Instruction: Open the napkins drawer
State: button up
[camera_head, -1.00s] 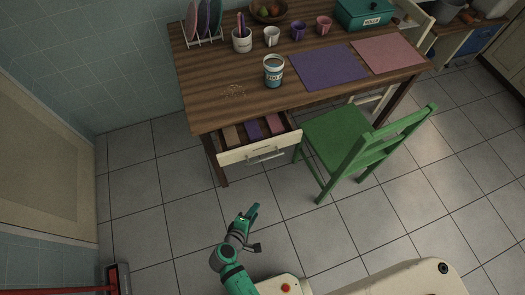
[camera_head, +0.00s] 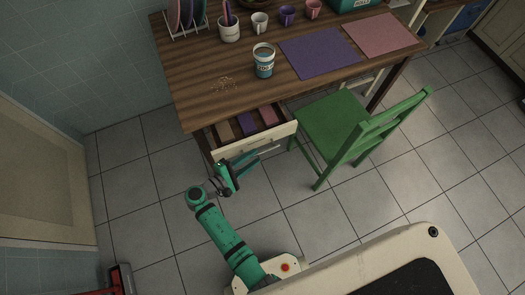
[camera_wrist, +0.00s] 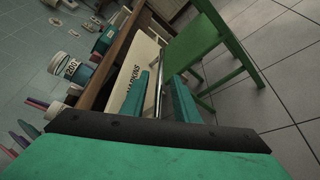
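The napkins drawer (camera_head: 225,148) under the wooden table is partly open, with folded purple, pink and tan cloths (camera_head: 247,122) showing inside. Its cream front carries dark lettering, partly hidden, in the wrist view (camera_wrist: 141,62). My green gripper (camera_head: 265,155) is at the drawer front with its fingers apart. In the wrist view the metal handle (camera_wrist: 158,82) shows between the two fingers (camera_wrist: 160,88). I cannot tell whether either finger touches it.
A green chair (camera_head: 335,125) stands close to the right of the drawer. A labelled cup (camera_head: 263,62), mugs and purple and pink mats (camera_head: 318,52) are on the tabletop (camera_head: 205,75). Tiled floor (camera_head: 300,215) in front of the drawer is clear.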

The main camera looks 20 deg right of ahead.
aim_at(262, 152)
jog(key=shift+x, duration=2.7)
jog(key=shift+c, duration=0.3)
grip_shut()
